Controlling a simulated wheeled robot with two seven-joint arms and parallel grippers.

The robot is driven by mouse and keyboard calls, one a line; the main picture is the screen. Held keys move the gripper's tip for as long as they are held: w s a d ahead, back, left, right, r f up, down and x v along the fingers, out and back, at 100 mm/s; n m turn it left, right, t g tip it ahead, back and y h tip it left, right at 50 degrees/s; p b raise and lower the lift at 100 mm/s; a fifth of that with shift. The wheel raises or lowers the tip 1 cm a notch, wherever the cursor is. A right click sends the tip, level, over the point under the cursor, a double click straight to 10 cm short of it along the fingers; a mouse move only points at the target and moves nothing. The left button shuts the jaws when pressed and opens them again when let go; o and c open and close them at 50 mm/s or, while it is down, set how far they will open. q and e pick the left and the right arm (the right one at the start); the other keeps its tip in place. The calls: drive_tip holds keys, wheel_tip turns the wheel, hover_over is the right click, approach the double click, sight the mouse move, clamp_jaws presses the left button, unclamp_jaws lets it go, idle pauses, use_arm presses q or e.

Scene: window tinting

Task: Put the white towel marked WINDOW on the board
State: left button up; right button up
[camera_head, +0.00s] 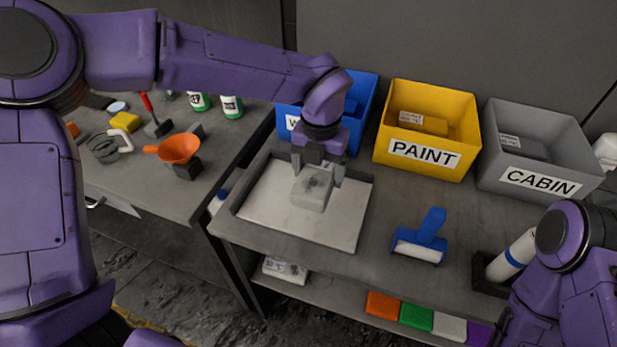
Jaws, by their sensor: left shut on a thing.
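My left gripper (319,170) comes down from above and is shut on a pale grey-white folded block (312,193), which looks like a towel. No marking can be read on it from here. The block is over the upper middle of the white board (285,222), which has a dark raised edge on some sides. I cannot tell whether the block touches the board. My right arm shows at the lower right, but its gripper is out of the picture.
A blue bin (362,95), partly hidden by my left arm, a yellow PAINT bin (465,115) and a grey CABIN bin (565,130) stand behind the board. A blue roller (428,228) lies right of it. A white package (285,270) and coloured blocks lie on the lower shelf.

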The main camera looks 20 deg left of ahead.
use_arm(q)
drive_tip(key=a+f, duration=0.1)
drive_tip(key=f, duration=0.1)
drive_tip(key=w+a+f+p, duration=0.1)
drive_tip(key=f, duration=0.1)
drive_tip(key=w+a+f, duration=0.1)
drive_tip(key=f, duration=0.2)
drive_tip(key=shift+w+f, duration=0.1)
drive_tip(key=shift+w, duration=0.05)
drive_tip(key=shift+w+d+f, duration=0.1)
drive_tip(key=shift+f, duration=0.3)
drive_tip(key=shift+f, duration=0.15)
drive_tip(key=o, duration=1.1)
drive_tip(key=shift+r, duration=0.6)
wheel_tip(320, 180, up, 11)
drive_tip(key=shift+r+b, duration=0.15)
drive_tip(key=shift+b, duration=0.35)
